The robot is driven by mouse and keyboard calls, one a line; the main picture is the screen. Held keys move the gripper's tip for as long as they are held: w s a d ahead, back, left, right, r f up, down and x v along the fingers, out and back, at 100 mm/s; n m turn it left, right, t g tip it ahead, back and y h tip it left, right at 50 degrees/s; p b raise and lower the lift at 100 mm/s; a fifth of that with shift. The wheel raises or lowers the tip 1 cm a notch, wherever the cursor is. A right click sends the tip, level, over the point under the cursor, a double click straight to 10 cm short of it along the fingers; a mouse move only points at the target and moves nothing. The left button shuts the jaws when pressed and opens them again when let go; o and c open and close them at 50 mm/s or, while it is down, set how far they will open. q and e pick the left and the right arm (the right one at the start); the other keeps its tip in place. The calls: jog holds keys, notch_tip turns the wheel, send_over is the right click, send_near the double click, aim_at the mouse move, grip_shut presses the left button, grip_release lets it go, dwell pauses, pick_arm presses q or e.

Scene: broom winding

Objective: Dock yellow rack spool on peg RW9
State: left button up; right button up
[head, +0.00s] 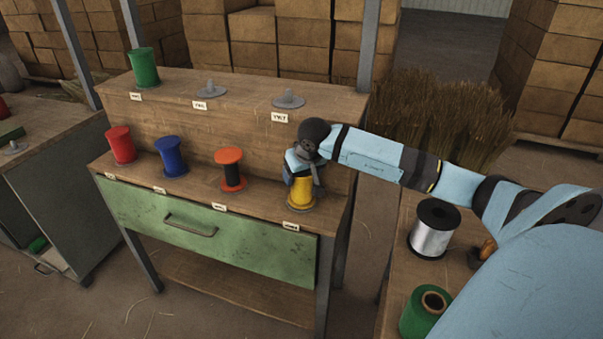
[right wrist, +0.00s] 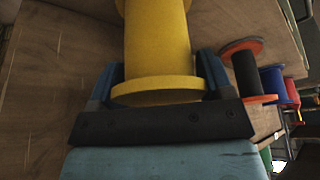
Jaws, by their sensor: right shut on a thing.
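The yellow spool (head: 301,191) is upright at the right end of the rack's lower shelf, above the small label (head: 291,225), whose text I cannot read surely. A grey peg base (head: 299,206) shows around its foot; the peg itself is hidden, and I cannot tell whether the spool rests fully down. My right gripper (head: 301,174) comes from above and is shut on the yellow spool. In the right wrist view the yellow spool (right wrist: 158,45) stands between the two fingers. My left gripper is not in view.
The lower shelf also holds an orange-and-black spool (head: 230,170), a blue spool (head: 171,157) and a red spool (head: 121,145). A green spool (head: 143,67) and two empty pegs (head: 210,89) (head: 288,98) are on the upper shelf. A silver spool (head: 434,229) stands on the right bench.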

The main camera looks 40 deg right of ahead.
jog(key=shift+f, duration=0.2)
jog(key=o, duration=0.7)
jog(key=shift+r, duration=0.15)
jog(key=shift+p+v, duration=2.6)
jog(key=shift+v, duration=2.85)
